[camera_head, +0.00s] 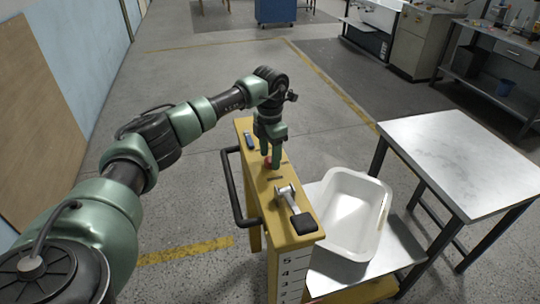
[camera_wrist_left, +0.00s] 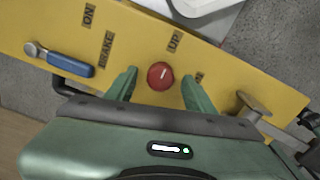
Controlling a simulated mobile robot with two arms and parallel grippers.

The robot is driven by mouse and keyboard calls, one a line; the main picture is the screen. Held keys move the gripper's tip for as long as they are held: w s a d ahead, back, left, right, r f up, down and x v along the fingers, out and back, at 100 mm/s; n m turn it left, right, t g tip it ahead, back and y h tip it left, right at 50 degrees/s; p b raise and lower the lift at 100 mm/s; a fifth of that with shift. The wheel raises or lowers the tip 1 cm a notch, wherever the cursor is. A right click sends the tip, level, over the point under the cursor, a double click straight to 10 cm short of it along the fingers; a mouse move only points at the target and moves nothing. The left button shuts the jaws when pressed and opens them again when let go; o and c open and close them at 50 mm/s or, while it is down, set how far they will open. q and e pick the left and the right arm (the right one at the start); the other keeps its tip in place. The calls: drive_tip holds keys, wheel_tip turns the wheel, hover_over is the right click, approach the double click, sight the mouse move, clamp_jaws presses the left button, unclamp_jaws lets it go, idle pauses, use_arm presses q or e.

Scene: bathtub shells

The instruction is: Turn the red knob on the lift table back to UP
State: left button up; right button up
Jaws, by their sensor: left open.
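The red knob (camera_wrist_left: 160,76) sits on the yellow top of the lift table's console (camera_wrist_left: 225,75). A short pale mark on its face slants to the upper right, but its exact setting is hard to read. The UP label (camera_wrist_left: 173,41) is just above the knob in the wrist view; another label to its right is partly hidden by a finger. My left gripper (camera_head: 271,158) points down at the console, open, with one green finger on each side of the knob and gaps visible. In the head view the fingers mostly hide the knob (camera_head: 267,164). My right gripper is not in view.
A blue lever (camera_wrist_left: 70,64) lies beside ON and BRAKE labels. A metal lever with a black grip (camera_head: 301,222) is nearer on the console (camera_head: 283,233). A black handle bar (camera_head: 235,190) runs along its left side. A white tub (camera_head: 352,182) stands right of it, beside a pale-topped table (camera_head: 465,150).

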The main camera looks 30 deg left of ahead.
sight(270, 159)
use_arm(q)
wheel_tip(270, 159, up, 8)
drive_tip(key=shift+f+b, duration=0.25)
drive_tip(key=shift+b, duration=0.65)
